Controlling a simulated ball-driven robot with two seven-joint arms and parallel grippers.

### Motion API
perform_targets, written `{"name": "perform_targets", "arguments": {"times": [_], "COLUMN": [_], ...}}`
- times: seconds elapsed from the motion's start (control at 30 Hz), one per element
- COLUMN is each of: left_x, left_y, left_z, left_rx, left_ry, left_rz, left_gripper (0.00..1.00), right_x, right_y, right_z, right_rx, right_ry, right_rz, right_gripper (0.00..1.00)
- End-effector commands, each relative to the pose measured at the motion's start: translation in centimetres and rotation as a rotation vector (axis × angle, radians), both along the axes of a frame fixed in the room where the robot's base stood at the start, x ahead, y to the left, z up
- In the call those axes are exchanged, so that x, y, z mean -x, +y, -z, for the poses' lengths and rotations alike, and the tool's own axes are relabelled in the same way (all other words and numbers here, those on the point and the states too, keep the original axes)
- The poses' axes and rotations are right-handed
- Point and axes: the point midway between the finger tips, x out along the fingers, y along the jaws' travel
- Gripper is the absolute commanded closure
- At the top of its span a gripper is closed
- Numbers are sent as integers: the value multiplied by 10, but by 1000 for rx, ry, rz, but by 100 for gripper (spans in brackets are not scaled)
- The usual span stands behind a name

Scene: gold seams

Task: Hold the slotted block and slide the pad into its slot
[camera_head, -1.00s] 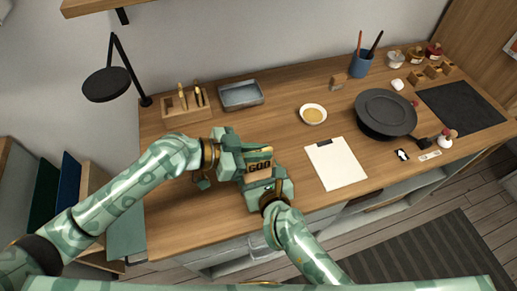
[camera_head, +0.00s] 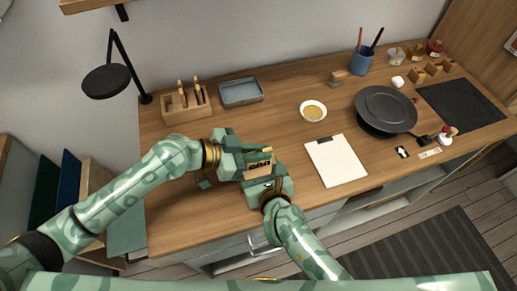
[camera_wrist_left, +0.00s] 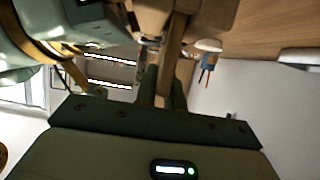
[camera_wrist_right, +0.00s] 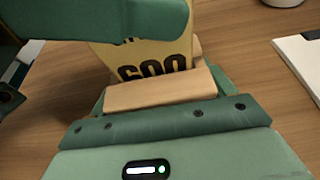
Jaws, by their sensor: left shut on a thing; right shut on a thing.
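The pad is a thin tan plate marked "600". It stands upright in the right wrist view (camera_wrist_right: 115,56) and also shows in the head view (camera_head: 257,157). The slotted block (camera_wrist_right: 158,90) is pale wood, lying across my right gripper. The pad's lower edge is hidden behind the block's near wall, with wood also behind it, so the pad appears partly in the slot; the slot floor is hidden. My left gripper (camera_head: 236,157) is shut on the pad from the left. My right gripper (camera_head: 268,185) is shut on the block; its fingertips are mostly hidden.
The work is above the desk's front edge. A wooden rack (camera_head: 187,107), a grey tray (camera_head: 241,93) and a black lamp (camera_head: 106,82) stand behind. A clipboard (camera_head: 336,161), a bowl (camera_head: 313,111) and a black round disc (camera_head: 386,109) lie to the right.

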Motion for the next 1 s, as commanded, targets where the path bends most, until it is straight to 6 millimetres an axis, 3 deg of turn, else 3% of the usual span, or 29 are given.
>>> {"name": "perform_targets", "arguments": {"times": [0.43,0.47,0.53,0.83,1.0], "left_x": [0,0,0,0,6], "left_y": [0,0,0,2,22], "left_z": [2,2,2,2,-6], "left_rx": [0,0,0,0,-4], "left_ry": [-1,-1,-1,-1,-2], "left_rz": [-1,-1,-1,-1,-1], "left_gripper": [100,81,64,64,64], "right_x": [0,0,0,0,0], "right_y": [0,0,0,0,0], "right_z": [0,0,0,0,0], "right_rx": [0,0,0,0,0], "right_ry": [0,0,0,0,0], "right_rz": [0,0,0,0,0], "right_gripper": [46,46,46,46,46]}}
